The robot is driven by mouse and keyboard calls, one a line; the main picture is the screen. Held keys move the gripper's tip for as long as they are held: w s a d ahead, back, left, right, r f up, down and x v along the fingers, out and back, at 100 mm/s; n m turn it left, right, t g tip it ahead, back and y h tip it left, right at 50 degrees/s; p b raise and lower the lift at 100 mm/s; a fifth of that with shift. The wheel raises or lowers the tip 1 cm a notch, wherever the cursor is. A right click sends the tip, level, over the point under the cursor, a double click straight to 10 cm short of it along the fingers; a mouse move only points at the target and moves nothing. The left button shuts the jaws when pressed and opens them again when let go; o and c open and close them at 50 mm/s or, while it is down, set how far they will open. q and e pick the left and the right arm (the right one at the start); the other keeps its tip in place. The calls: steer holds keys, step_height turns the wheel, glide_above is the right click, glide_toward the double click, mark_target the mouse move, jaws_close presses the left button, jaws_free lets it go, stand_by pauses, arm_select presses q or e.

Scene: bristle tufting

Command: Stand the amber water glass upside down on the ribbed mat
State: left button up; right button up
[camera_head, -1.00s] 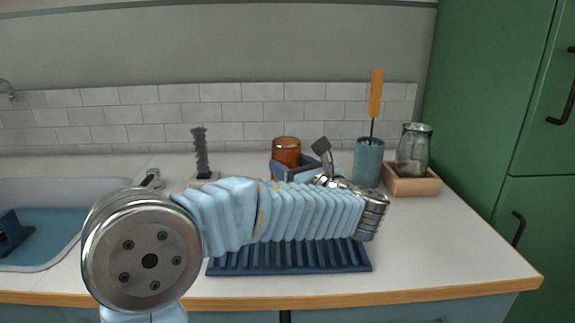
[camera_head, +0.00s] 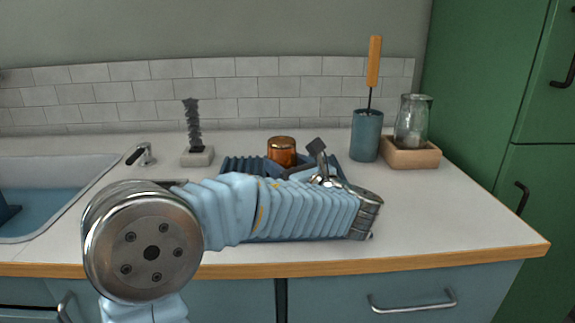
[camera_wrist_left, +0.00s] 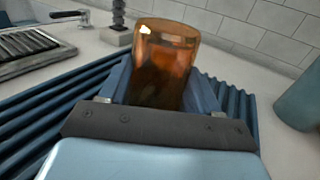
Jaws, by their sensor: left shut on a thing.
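The amber water glass (camera_head: 282,153) is between the blue fingers of my left gripper (camera_head: 283,166), which is shut on it. It looks upright along its axis, with what seems a closed base on top. It also fills the middle of the left wrist view (camera_wrist_left: 165,65). The blue ribbed mat (camera_head: 238,163) lies on the counter below it, partly hidden by my left arm; its ribs show on both sides of the glass in the wrist view (camera_wrist_left: 75,95). The glass's lower end is hidden, so contact with the mat cannot be told. My right gripper is not in view.
A brush in a holder (camera_head: 197,157) and a tap (camera_head: 142,153) stand at left by the sink (camera_head: 50,170). A blue-grey cup (camera_head: 366,138) with an orange-handled tool, and a clear jar (camera_head: 411,120) in a wooden tray (camera_head: 412,158), stand at right. The front right counter is clear.

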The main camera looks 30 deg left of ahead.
arm_select(q)
steer(key=shift+f, duration=0.45)
stand_by(0.6)
steer(key=o, duration=1.4)
